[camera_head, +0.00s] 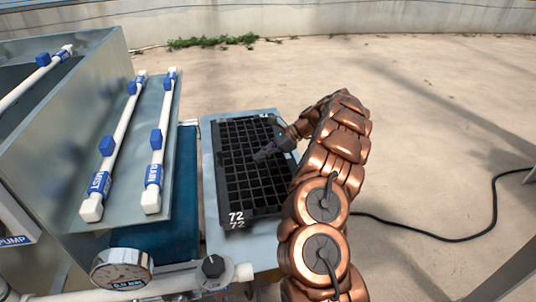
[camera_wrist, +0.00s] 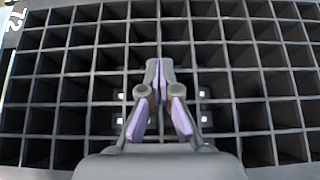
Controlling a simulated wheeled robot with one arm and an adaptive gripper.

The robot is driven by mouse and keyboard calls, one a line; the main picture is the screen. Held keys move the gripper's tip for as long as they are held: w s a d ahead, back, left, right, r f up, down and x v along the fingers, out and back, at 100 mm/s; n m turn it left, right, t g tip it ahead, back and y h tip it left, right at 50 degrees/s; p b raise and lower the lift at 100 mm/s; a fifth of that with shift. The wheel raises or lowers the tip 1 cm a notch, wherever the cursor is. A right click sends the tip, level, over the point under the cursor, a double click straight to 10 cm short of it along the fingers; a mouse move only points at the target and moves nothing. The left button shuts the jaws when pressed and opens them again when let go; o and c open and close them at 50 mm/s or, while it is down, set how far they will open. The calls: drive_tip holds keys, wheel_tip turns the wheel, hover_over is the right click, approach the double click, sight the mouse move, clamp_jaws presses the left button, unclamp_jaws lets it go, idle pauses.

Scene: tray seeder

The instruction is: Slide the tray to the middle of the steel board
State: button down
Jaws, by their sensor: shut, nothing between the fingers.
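The tray (camera_head: 240,190) is a black grid of square cells marked 72 at its near end. It lies flat on the steel board (camera_head: 213,213), with bare board showing on its left side and at its near end. My gripper (camera_head: 262,156) is over the middle of the tray, coming in from the right. In the wrist view my gripper (camera_wrist: 159,66) is shut and empty, its fingertips together over the tray cells (camera_wrist: 235,55). I cannot tell whether the fingertips touch the tray. My arm hides part of the tray's right side and the board there.
Left of the board is a dark teal belt (camera_head: 185,190) beside a metal hopper with white pipes (camera_head: 115,140) and blue valves. A pressure gauge (camera_head: 122,270) and a black knob (camera_head: 212,266) stand at the near left. A black cable (camera_head: 440,238) lies on the open concrete floor to the right.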

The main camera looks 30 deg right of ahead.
sight(281, 158)
drive_tip(key=shift+s+d+f, duration=0.15)
drive_tip(key=shift+s+f, duration=0.1)
drive_tip(key=shift+f, duration=0.35)
drive_tip(key=shift+w+d+r+p, duration=0.1)
drive_tip(key=shift+r+p, duration=0.55)
drive_tip(key=shift+r, duration=0.15)
drive_tip(key=shift+a+r+p, duration=0.2)
drive_tip(key=shift+p, duration=0.2)
drive_tip(key=s+d, duration=0.1)
drive_tip(key=d, duration=0.1)
drive_tip(key=d+b, duration=0.1)
drive_tip(key=d, duration=0.2)
drive_tip(key=s+d+b, duration=0.1)
drive_tip(key=d, duration=0.2)
drive_tip(key=shift+s+d+f, duration=0.1)
drive_tip(key=shift+s+d, duration=0.1)
drive_tip(key=shift+s, duration=0.1)
drive_tip(key=shift+s+d, duration=0.25)
drive_tip(key=shift+d, duration=0.5)
drive_tip(key=shift+s+d, duration=0.25)
drive_tip(key=shift+d, duration=0.45)
drive_tip(key=shift+r, duration=0.2)
